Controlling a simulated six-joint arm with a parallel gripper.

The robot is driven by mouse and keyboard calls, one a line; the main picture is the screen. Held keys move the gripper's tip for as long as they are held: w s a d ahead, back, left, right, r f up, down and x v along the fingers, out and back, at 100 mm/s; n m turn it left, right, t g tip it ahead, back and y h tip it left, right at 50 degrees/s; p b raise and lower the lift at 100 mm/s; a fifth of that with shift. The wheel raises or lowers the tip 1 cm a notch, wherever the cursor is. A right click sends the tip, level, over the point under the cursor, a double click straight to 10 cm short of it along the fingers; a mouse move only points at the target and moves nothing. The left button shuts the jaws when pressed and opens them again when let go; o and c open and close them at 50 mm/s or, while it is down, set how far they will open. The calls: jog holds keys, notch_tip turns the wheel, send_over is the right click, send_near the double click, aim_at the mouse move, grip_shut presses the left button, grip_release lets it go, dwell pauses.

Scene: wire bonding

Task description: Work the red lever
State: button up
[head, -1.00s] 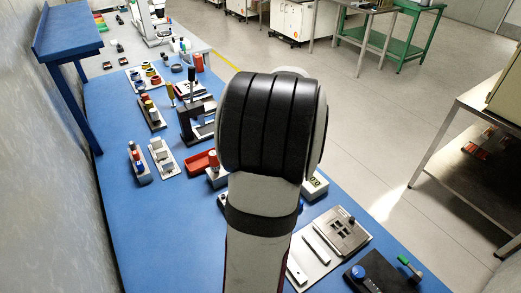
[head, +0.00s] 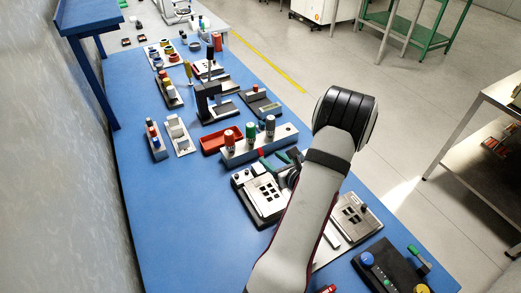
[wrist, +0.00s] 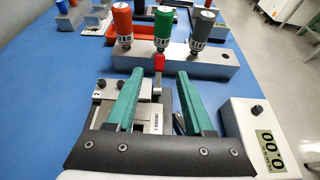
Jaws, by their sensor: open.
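The red lever (wrist: 159,63) has a red grip on a thin metal stem. In the wrist view it stands upright between and just beyond the tips of my two green fingers. My gripper (wrist: 160,74) is open, with a visible gap on each side of the lever. Below the fingers is a metal fixture (wrist: 106,99) with black knobs; the lever's base is partly hidden.
A white meter (wrist: 246,120) is close on the right. A red tray (head: 214,142) lies beyond. The blue bench is clear at left (head: 175,215).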

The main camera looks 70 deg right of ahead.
aim_at(260, 151)
jog(key=x, duration=0.8)
jog(key=shift+w+d, duration=0.1)
jog(key=shift+w, duration=0.05)
grip_shut()
